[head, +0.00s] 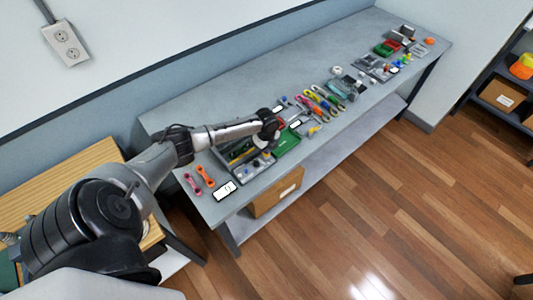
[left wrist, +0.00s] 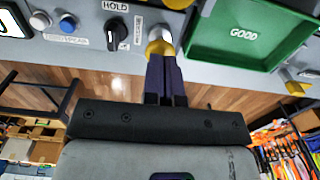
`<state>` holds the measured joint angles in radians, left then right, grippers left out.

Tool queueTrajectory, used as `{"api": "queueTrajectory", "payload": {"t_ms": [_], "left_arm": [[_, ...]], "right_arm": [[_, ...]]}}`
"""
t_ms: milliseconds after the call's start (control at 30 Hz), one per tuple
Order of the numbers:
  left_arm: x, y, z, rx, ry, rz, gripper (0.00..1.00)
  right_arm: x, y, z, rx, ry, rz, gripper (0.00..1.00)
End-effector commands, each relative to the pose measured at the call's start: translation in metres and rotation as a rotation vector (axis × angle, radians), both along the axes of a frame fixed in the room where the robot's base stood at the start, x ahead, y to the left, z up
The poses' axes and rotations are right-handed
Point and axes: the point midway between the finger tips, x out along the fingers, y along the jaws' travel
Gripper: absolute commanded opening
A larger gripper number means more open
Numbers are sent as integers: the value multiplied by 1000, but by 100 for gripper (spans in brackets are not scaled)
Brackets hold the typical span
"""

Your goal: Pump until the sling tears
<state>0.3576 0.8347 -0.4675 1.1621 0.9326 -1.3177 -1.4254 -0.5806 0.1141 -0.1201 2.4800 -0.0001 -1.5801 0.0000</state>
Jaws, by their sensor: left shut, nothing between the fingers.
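My left gripper (head: 270,132) reaches over the grey test panel (head: 262,164) on the bench in the head view. In the left wrist view its dark fingers (left wrist: 164,62) are shut and empty. Their tips are at a pale round knob with a yellow base (left wrist: 160,42) on the panel's front; I cannot tell whether they touch it. A black dial (left wrist: 118,34) under the label HOLD and a blue button (left wrist: 68,23) are to its left. I cannot make out a sling in the tester; my arm hides part of it. My right gripper is not in view.
A green tray marked GOOD (left wrist: 240,32) lies right of the knob. A pink strap (head: 192,184) and an orange strap (head: 206,176) lie on the bench's near end. Several coloured straps (head: 320,100) and tools lie farther along. A cardboard box (head: 277,194) stands on the shelf below.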

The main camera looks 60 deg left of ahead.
Motion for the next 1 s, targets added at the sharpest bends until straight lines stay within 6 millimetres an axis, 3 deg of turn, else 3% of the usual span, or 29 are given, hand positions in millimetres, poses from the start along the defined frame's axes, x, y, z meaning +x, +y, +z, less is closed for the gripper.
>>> {"api": "queueTrajectory", "payload": {"t_ms": [633,1000], "left_arm": [[0,0,-27,1,0,1,0],[0,0,-22,1,0,0,0]], "right_arm": [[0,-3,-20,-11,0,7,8],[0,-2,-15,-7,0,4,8]]}}
